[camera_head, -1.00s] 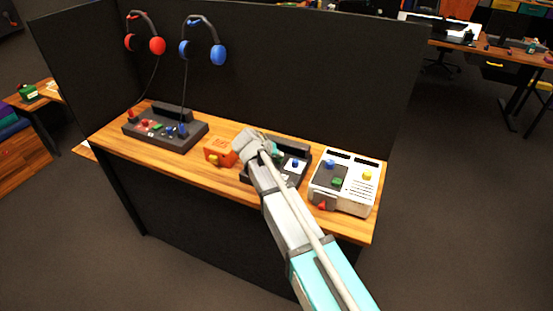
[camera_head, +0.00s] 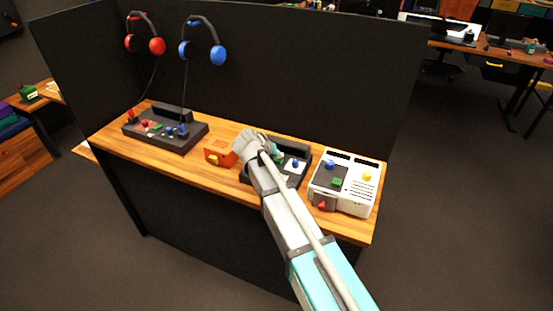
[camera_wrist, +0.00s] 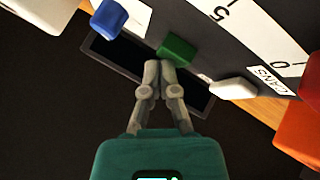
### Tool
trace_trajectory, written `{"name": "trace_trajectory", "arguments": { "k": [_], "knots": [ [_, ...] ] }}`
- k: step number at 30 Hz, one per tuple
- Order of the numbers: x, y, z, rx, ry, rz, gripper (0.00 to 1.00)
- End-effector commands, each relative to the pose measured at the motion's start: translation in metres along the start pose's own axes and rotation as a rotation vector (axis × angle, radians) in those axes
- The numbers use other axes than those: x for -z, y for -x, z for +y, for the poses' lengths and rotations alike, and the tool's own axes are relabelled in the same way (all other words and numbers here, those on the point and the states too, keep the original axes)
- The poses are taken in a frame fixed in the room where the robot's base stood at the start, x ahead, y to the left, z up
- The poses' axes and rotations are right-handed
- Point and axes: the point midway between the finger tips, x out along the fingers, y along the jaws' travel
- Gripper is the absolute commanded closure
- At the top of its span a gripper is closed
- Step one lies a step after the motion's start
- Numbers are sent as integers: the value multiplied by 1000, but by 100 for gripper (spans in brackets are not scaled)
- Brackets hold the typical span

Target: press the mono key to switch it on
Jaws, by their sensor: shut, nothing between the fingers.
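The dark panel (camera_head: 254,180) in the middle of the desk is partly hidden by my arm in the head view. In the wrist view it carries a blue key (camera_wrist: 109,19), a green key (camera_wrist: 177,49) and a white key (camera_wrist: 234,88) beside a "CANS" label. No label reading mono can be read, so I cannot tell which key it is. My gripper (camera_wrist: 158,66) is shut and empty, its fingertips close to the green key; whether they touch it is unclear. In the head view the fingers are mostly hidden behind my wrist.
A white device (camera_head: 345,190) with coloured keys stands to the right. An orange box (camera_head: 219,152) stands to the left, with another dark keyed panel (camera_head: 180,145) beyond it. Red (camera_head: 143,35) and blue (camera_head: 202,45) headphones hang on the black partition (camera_head: 300,70).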

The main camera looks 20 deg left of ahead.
Motion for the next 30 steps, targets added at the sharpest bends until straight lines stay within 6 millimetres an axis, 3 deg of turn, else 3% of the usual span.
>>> {"name": "trace_trajectory", "arguments": {
  "k": [30],
  "knots": [
    [-3, -3, -3, 1, 0, -1, 100]
  ]
}}
